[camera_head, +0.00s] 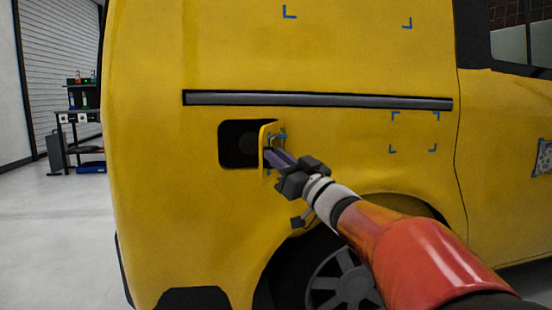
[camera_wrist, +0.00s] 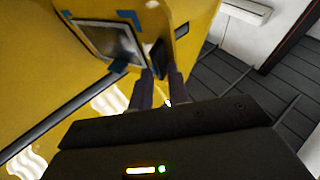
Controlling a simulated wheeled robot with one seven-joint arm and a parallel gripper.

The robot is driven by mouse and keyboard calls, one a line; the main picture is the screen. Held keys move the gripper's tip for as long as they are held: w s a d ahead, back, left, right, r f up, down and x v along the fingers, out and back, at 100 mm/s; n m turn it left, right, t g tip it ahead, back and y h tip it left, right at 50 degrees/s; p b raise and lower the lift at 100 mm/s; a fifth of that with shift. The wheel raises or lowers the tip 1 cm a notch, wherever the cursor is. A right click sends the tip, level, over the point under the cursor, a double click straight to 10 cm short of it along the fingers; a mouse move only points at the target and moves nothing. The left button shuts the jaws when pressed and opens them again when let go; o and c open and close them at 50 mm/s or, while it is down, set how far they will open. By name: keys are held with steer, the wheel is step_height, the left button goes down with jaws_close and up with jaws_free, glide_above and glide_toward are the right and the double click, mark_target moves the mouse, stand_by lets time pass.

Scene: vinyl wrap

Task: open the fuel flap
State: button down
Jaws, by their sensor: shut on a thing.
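The yellow fuel flap (camera_head: 263,138) stands swung out from the van's side, at the right edge of the dark fuel recess (camera_head: 234,144). Blue tape marks show on the flap's outer face. My gripper (camera_head: 271,155) is at the flap's outer face and is shut on the flap. In the wrist view, my gripper's fingers (camera_wrist: 160,78) reach up to a yellow surface with blue tape corners around a grey patch (camera_wrist: 108,42). The exact contact between the fingertips and the flap is too small and dark to make out. The inside of the recess is in shadow.
The yellow van (camera_head: 190,210) fills most of the head view. A dark trim rail (camera_head: 320,100) runs above the flap, and a rear wheel (camera_head: 340,275) is below my arm. A shelf rack (camera_head: 85,120) stands far left. The floor left of the van is clear.

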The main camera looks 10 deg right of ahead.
steer(key=shift+w+d+r+m+t+h, duration=0.15)
steer(key=shift+d+m+t+h, duration=0.15)
steer(key=shift+d, duration=0.25)
steer(key=shift+w+d+r+m+t+h, duration=0.1)
steer(key=shift+d+m+t+h, duration=0.15)
steer(key=shift+d, duration=0.3)
steer(key=c, duration=1.5)
jaws_free()
steer(key=shift+w+d+f, duration=0.1)
steer(key=shift+w+d, duration=0.05)
steer(key=shift+d, duration=0.05)
steer(key=shift+c, duration=0.3)
steer(key=v, duration=0.7)
steer(key=shift+s+a+f, duration=0.15)
steer(key=shift+s+a, duration=0.05)
steer(key=shift+s, duration=0.25)
steer(key=shift+n+g, duration=0.25)
